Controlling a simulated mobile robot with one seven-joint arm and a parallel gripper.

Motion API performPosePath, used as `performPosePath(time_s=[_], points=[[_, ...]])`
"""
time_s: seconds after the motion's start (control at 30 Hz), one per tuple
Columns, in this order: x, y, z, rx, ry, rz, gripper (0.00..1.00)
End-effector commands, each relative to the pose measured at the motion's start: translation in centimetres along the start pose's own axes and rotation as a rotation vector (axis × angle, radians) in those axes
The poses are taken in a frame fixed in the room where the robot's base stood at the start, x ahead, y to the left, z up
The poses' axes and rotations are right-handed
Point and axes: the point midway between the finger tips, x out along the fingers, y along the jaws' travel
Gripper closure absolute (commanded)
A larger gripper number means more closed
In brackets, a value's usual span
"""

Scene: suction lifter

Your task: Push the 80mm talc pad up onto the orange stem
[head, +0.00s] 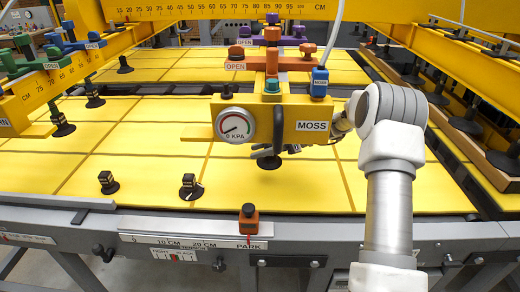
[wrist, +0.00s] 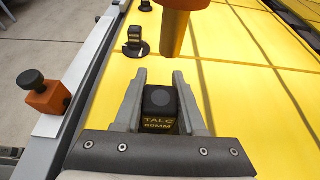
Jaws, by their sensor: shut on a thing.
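The talc pad (wrist: 160,105) is a black block with yellow lettering reading TALC and a size, between the fingers of my gripper (wrist: 160,85) in the wrist view. My gripper is shut on it. The orange stem (wrist: 177,30) hangs down from the top of the wrist view, beyond the pad and slightly right of it, visibly apart from it in the picture. In the head view the dark pad (head: 268,162) and my gripper are partly hidden under the yellow MOSS beam (head: 305,112). I cannot pick out the stem's lower end there.
Two other black pads (head: 107,183) (head: 190,187) stand on the yellow sheet (head: 250,190) at the front left. An orange block (head: 249,218) sits at PARK on the front rail. A gauge (head: 235,126) is on the beam. Green-handled stems with dark cups (head: 62,125) hang at left.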

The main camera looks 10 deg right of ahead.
Motion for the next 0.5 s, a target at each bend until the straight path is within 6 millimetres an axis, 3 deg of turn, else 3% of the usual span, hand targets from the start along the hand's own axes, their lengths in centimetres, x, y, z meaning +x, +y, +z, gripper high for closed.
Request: performPosePath(time_s=[0.23, 0.5], points=[[-0.2, 0.0, 0.4, 0.000, -0.001, -0.001, 1.00], [-1.0, 0.0, 2.4, -0.001, -0.001, -0.001, 1.00]])
